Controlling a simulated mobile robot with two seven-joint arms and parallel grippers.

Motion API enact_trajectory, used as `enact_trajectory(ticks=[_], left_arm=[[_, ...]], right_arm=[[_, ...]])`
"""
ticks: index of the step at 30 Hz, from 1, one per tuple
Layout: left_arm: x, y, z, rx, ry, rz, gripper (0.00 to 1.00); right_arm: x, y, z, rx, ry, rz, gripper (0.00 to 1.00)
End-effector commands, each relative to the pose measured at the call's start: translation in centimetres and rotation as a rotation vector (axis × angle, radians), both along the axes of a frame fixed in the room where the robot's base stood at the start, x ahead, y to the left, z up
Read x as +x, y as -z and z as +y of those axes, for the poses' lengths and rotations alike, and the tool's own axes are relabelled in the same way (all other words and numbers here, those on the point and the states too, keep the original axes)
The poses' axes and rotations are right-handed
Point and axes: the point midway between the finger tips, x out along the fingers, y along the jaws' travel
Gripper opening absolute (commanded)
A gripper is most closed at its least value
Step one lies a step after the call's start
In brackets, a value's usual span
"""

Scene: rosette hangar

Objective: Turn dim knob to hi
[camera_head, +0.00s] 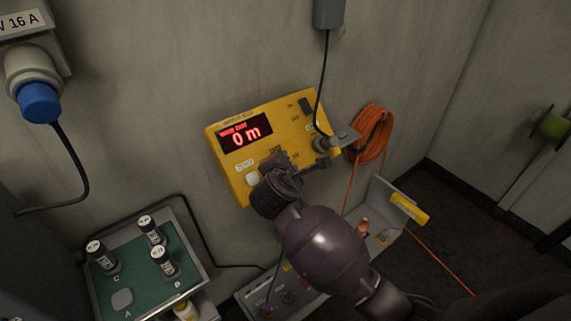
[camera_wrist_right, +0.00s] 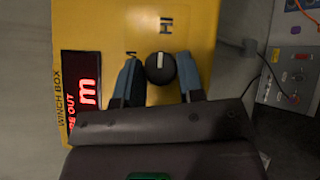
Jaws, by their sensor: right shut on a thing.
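The yellow winch box (camera_head: 222,160) hangs on the wall with a red lit display (camera_head: 245,133) reading "0 m". In the right wrist view, the round black dim knob (camera_wrist_right: 161,70) shows a short white mark on its side toward the "HI" label (camera_wrist_right: 166,24). My right gripper (camera_wrist_right: 160,80) has a finger on each side of the knob and is shut on it. In the head view, my right gripper (camera_head: 275,165) covers the knob at the box's lower part. My left gripper is not in view.
A black cable with a plug (camera_head: 324,144) hangs at the box's right side. A coiled orange cord (camera_head: 371,135) hangs beside it. A green-topped tray (camera_head: 146,258) with several black-and-white cylinders is at lower left. A blue plug (camera_head: 38,102) is at upper left.

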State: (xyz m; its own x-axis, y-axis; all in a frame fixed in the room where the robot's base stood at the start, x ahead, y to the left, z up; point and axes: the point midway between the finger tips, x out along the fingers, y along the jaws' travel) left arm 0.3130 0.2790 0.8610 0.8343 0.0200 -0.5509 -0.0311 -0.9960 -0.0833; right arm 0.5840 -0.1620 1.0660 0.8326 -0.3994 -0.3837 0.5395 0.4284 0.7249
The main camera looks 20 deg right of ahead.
Motion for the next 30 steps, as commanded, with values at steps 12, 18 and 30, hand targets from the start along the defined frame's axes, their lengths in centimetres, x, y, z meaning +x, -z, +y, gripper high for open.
enact_trajectory(ticks=[12,18,30], left_arm=[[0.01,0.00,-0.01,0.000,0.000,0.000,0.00],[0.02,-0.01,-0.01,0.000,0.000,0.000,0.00],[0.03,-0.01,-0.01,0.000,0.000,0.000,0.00]], right_arm=[[0.05,-0.05,-0.08,0.028,0.029,0.009,0.12],[0.05,-0.07,-0.08,0.028,0.029,0.009,0.12],[0.04,-0.06,-0.03,0.028,0.028,0.009,0.61]])
